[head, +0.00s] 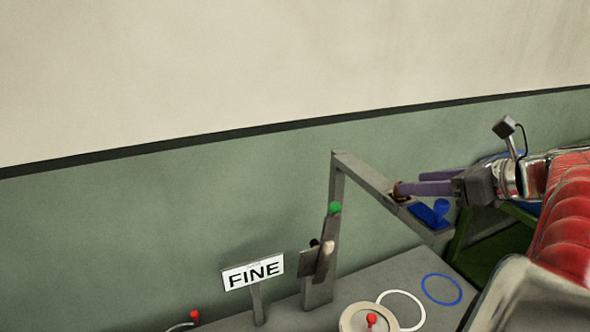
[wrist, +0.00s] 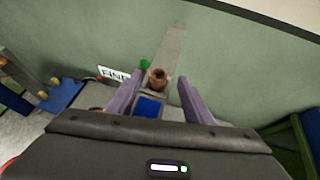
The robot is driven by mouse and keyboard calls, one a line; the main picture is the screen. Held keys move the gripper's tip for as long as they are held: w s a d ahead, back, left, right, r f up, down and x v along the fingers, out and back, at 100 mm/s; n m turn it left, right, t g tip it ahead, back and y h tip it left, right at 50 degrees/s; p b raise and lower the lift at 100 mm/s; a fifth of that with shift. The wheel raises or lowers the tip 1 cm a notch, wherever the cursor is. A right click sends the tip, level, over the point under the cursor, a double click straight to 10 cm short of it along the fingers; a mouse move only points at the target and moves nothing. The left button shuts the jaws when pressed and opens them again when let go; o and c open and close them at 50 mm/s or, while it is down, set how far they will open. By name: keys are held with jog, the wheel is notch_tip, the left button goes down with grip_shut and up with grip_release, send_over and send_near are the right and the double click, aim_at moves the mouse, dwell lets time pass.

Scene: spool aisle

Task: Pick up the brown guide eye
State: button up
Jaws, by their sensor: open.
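The brown guide eye (head: 401,196) sits on top of a grey overhead arm (head: 362,172), just at my fingertips in the head view. In the wrist view the guide eye (wrist: 158,80) looks like a small brown ring-topped piece, lying between the lines of my two purple fingers. My gripper (head: 408,184) is open, coming in from the right, with a finger partly over the guide eye in the head view. In the wrist view my gripper (wrist: 161,79) has clear gaps on both sides of it. I cannot tell whether a finger touches it.
A blue pad (head: 425,215) with a blue piece (head: 441,207) sits on the same arm, nearer my wrist. A "FINE" sign (head: 253,271), a grey post with a green knob (head: 335,208), and white and blue rings (head: 441,289) are on the bench. The green wall is close behind.

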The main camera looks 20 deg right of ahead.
aim_at(396, 196)
jog(key=shift+x, duration=1.8)
jog(key=shift+s+a, duration=0.1)
jog(key=shift+c, duration=0.3)
jog(key=c, duration=1.1)
